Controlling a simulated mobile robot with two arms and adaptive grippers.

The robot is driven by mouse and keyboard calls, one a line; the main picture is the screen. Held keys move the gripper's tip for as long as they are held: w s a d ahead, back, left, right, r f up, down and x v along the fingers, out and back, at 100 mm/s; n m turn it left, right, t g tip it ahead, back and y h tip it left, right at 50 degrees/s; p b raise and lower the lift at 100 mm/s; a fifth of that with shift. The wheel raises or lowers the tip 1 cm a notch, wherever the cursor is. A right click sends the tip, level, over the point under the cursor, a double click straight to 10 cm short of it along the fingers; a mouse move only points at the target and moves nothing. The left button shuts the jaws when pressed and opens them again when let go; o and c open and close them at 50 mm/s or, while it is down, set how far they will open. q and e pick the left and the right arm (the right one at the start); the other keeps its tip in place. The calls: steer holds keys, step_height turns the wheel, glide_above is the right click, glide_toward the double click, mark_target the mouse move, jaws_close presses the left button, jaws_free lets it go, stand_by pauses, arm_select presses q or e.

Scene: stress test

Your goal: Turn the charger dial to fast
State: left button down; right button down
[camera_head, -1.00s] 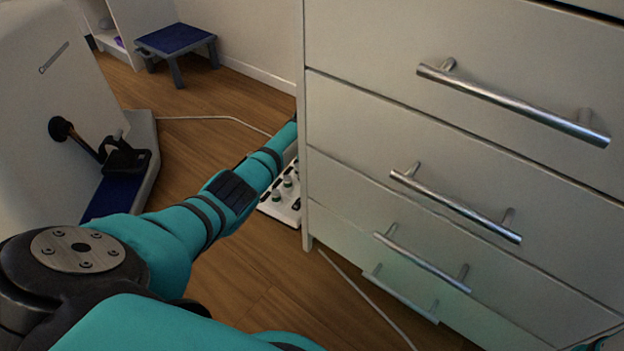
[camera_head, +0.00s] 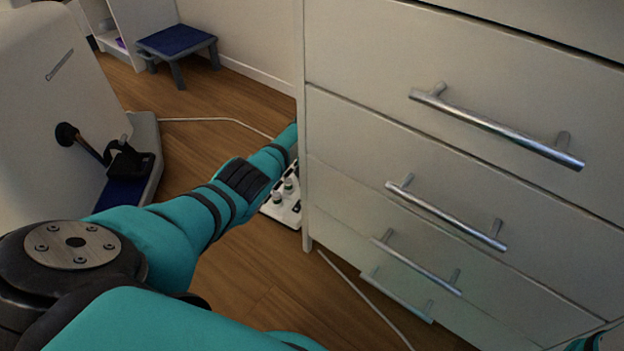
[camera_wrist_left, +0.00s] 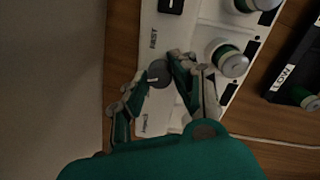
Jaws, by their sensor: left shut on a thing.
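The charger is a white panel (camera_head: 287,211) on the floor beside the drawer cabinet, partly hidden by my left arm and the cabinet. In the left wrist view its white face (camera_wrist_left: 200,12) carries a small round grey dial (camera_wrist_left: 158,74). The head view hides this gripper behind the cabinet.
The drawer cabinet (camera_head: 450,170) with metal handles stands close on the right. White and green knobs (camera_wrist_left: 230,60) sit beside the left gripper's fingers. A dark box (camera_wrist_left: 296,70) lies right of the charger. A cable (camera_head: 370,295) crosses the floor. A blue stool (camera_head: 176,42) stands behind.

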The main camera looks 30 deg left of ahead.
arm_select(q)
steer(key=m, duration=1.1)
steer(key=shift+w, duration=0.1)
steer(key=shift+m+b, duration=0.3)
steer(key=shift+m, duration=0.1)
steer(key=c, duration=1.1)
jaws_free()
steer(key=shift+o, duration=0.2)
step_height(320, 180, up, 12)
steer(key=shift+a, duration=0.2)
